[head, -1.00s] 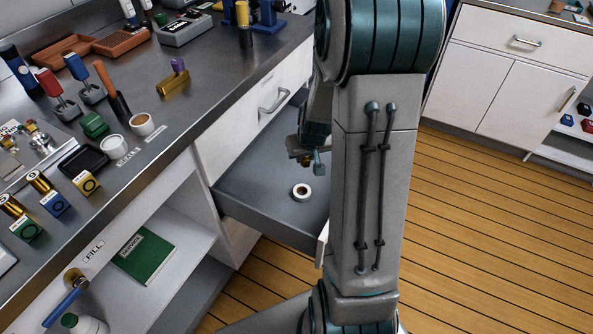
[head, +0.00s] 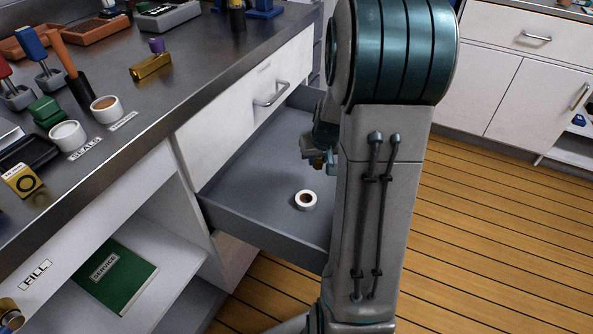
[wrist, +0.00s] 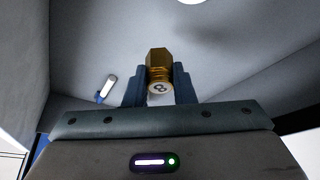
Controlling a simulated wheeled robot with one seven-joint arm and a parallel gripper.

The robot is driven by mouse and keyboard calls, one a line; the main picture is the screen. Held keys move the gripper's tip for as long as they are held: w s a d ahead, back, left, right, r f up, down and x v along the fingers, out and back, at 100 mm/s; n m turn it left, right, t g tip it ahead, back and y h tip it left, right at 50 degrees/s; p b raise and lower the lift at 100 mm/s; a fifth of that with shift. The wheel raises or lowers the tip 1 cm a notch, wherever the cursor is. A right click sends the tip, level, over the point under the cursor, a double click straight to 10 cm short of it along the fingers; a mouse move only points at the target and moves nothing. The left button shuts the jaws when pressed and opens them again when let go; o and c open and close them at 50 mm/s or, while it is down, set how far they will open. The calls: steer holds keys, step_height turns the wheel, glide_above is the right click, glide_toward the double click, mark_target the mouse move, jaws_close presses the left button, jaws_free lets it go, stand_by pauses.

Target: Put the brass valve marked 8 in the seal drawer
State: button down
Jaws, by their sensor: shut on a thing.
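The brass valve (wrist: 158,62) is held between the fingers of my gripper (wrist: 160,88) in the wrist view, and its pale end face shows the number 8. In the head view my gripper (head: 318,160) is partly hidden behind my own arm, with a bit of brass showing at its tip. The open grey drawer (head: 240,190) lies below it, and the valve appears over or inside the drawer space; its exact height above the floor is unclear. A white ring-shaped roll (head: 306,201) lies on the drawer floor.
A closed drawer front with a handle (head: 271,95) is above the open one. The metal counter (head: 150,110) at left holds cups, one by a SEALS label (head: 86,148), and a gold block (head: 151,66). A green book (head: 122,276) lies on the shelf below.

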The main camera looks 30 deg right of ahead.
steer(key=b, duration=0.1)
glide_above(295, 173)
steer(key=s, duration=0.2)
steer(key=f, duration=0.4)
steer(key=shift+w+a+f, duration=0.2)
steer(key=shift+f, duration=0.05)
steer(key=shift+f+b, duration=0.9)
steer(key=shift+f, duration=1)
steer(key=shift+f, duration=0.15)
steer(key=c, duration=1.2)
jaws_free()
